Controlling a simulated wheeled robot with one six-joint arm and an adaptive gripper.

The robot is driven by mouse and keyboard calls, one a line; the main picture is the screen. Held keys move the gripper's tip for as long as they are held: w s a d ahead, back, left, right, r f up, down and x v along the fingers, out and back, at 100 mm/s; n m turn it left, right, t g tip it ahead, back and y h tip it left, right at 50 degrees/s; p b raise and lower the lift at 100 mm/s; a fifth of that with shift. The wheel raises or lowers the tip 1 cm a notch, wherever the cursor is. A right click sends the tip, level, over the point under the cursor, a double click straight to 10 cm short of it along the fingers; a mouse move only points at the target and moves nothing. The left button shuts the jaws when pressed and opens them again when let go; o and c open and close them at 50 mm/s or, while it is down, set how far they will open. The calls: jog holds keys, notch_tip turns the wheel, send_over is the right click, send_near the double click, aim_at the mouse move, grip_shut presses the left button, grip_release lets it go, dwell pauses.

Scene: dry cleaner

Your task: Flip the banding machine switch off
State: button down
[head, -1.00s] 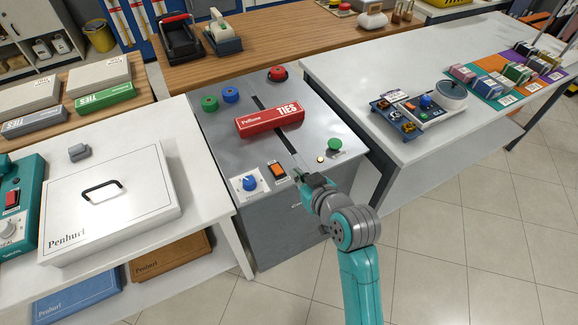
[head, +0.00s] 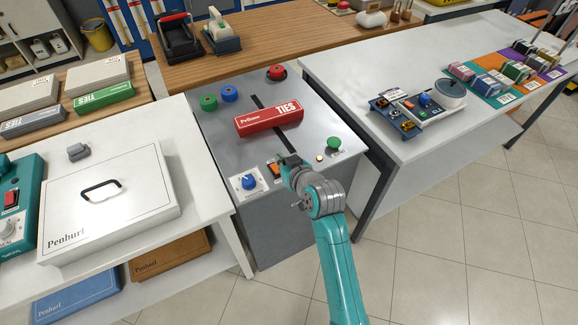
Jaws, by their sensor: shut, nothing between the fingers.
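The banding machine (head: 215,135) is the grey metal cabinet in the middle of the head view. Its orange rocker switch (head: 273,168) sits on the front part of the top, right of a blue knob (head: 249,182). My gripper (head: 284,160) is shut and empty, just right of the switch and very close to it. It hides part of the switch's right side. I cannot tell whether it touches the switch, nor which way the rocker is set.
A red TIES box (head: 269,118) lies across the machine's dark slot. A green button (head: 334,144), a red button (head: 277,72) and blue and green spools (head: 209,102) stand on the top. White tables flank the machine, the left one bearing a large white box (head: 110,200).

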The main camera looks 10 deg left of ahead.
aim_at(276, 168)
jog(key=shift+s+d+f, duration=0.1)
jog(key=shift+s+f, duration=0.1)
jog(key=shift+f, duration=0.8)
jog(key=shift+s+d+f, duration=0.1)
jog(key=shift+s+f, duration=0.05)
jog(key=shift+f, duration=0.85)
jog(key=shift+s+d+f+t+y, duration=0.15)
jog(key=shift+f+t+y, duration=0.2)
jog(key=shift+f, duration=0.25)
jog(key=shift+r, duration=0.25)
jog(key=shift+r, duration=0.7)
